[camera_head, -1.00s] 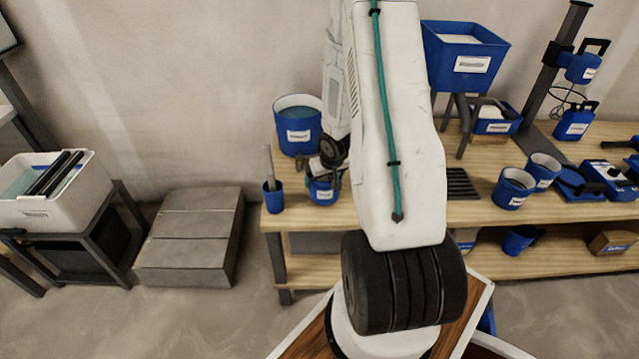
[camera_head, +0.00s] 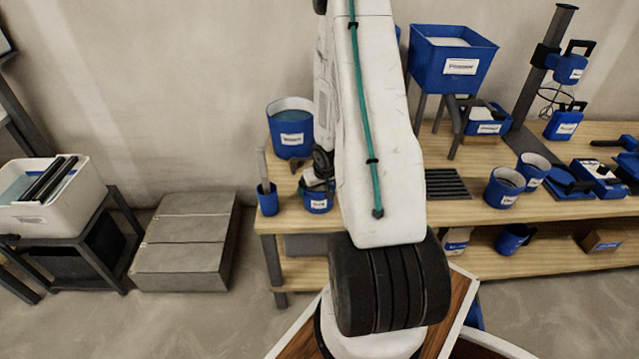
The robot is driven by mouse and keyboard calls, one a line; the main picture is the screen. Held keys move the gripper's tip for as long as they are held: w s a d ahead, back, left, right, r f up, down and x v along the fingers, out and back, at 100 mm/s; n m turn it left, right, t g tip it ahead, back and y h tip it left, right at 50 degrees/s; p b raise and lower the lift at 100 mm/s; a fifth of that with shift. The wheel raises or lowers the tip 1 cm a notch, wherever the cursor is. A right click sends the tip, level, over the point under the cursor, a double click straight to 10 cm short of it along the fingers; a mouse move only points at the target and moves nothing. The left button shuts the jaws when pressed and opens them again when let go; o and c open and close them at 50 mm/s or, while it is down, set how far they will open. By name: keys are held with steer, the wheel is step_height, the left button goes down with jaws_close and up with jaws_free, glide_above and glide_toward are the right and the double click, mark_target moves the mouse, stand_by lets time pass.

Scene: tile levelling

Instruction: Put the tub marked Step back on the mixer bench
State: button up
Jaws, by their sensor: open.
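A small blue tub (camera_head: 317,204) with a short white label stands on the wooden mixer bench (camera_head: 410,216), near its left end. The label is too small to read surely, so I cannot tell if it is the tub marked Step. My gripper (camera_head: 313,183) is at this tub's top, mostly hidden behind my arm; its jaws are open. I cannot tell whether it touches the tub. Two more blue tubs, one in front (camera_head: 504,188) and one behind (camera_head: 532,170), stand further right on the bench with unreadable labels.
A large blue bucket (camera_head: 290,128) and a narrow blue cup (camera_head: 267,200) stand close to the small tub. A dark grate (camera_head: 447,184) lies right of my arm. A blue hopper (camera_head: 452,62) rises behind. A blue jug (camera_head: 513,239) is on the lower shelf.

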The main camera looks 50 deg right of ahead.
steer(key=s+a+r+h, duration=0.1)
steer(key=a+r, duration=0.3)
steer(key=r, duration=0.6)
steer(key=s+a+r+g+h, duration=0.1)
steer(key=a+r, duration=0.2)
steer(key=r, duration=0.7)
steer(key=s+a+r+h, duration=0.2)
steer(key=a+r, duration=0.2)
steer(key=r, duration=0.6)
steer(key=s+a+r+n+g+y, duration=0.1)
steer(key=s+a+r+n+y, duration=0.1)
steer(key=s+a, duration=0.5)
steer(key=s+a+r+n+y, duration=0.3)
steer(key=s+a+r, duration=0.4)
steer(key=a, duration=0.9)
steer(key=shift+s+a+r+g+y, duration=0.3)
steer(key=shift+s+g+y, duration=0.15)
steer(key=shift+s, duration=0.3)
